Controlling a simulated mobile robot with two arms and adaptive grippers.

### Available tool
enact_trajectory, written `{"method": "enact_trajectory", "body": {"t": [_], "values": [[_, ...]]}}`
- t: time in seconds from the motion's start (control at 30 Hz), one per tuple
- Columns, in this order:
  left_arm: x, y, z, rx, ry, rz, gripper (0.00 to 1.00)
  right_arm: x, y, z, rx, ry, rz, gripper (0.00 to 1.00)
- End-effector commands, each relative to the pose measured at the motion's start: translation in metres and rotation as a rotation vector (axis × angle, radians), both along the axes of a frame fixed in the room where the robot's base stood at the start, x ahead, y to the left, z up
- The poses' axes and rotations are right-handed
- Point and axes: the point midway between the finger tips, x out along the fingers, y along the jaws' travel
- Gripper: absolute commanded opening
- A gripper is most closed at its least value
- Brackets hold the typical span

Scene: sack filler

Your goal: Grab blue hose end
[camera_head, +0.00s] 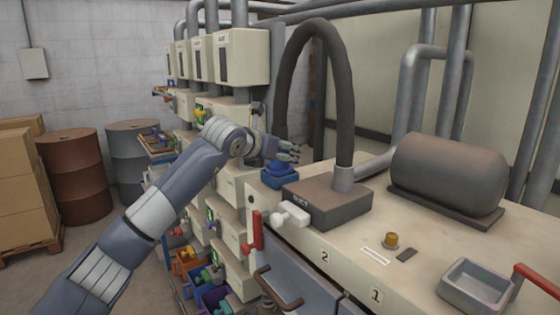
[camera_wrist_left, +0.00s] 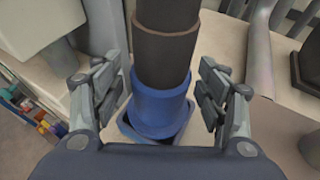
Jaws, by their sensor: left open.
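The blue hose end (camera_head: 280,172) stands upright on the machine's top at the end of the dark arched hose (camera_head: 318,40). In the left wrist view the blue hose end (camera_wrist_left: 160,105) is between the two fingers, with the dark hose (camera_wrist_left: 165,45) rising from it. My left gripper (camera_head: 287,151) reaches it from the left, and in the wrist view the gripper (camera_wrist_left: 160,97) is open. Its fingers are on either side of the blue end, with gaps visible on both sides. My right gripper is in neither view.
A dark box (camera_head: 325,205) with a white handle (camera_head: 290,214) stands beside the hose end. A brown cylinder (camera_head: 450,172) and a metal tray (camera_head: 474,288) are to the right. Grey control boxes (camera_head: 243,57) stand behind my left arm.

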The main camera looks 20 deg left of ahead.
Motion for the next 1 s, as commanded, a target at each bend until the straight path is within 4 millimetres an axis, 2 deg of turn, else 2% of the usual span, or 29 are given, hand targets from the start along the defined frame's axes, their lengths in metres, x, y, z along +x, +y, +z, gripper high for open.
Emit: {"method": "enact_trajectory", "body": {"t": [0.1,0.13,0.37,0.77,1.0], "values": [[0.0,0.0,0.0,0.0,0.0,0.0,0.67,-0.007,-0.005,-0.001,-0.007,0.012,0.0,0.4],[0.0,0.0,0.0,0.0,0.0,0.0,0.63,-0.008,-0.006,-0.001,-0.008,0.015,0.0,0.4],[0.0,0.0,0.0,0.0,-0.001,0.0,0.12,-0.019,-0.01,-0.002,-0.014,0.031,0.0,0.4],[0.0,0.0,0.005,-0.001,-0.005,0.0,0.11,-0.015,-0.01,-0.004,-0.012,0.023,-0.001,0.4],[0.0,-0.001,0.029,-0.002,-0.008,-0.001,0.11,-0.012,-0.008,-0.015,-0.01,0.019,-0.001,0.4]]}}
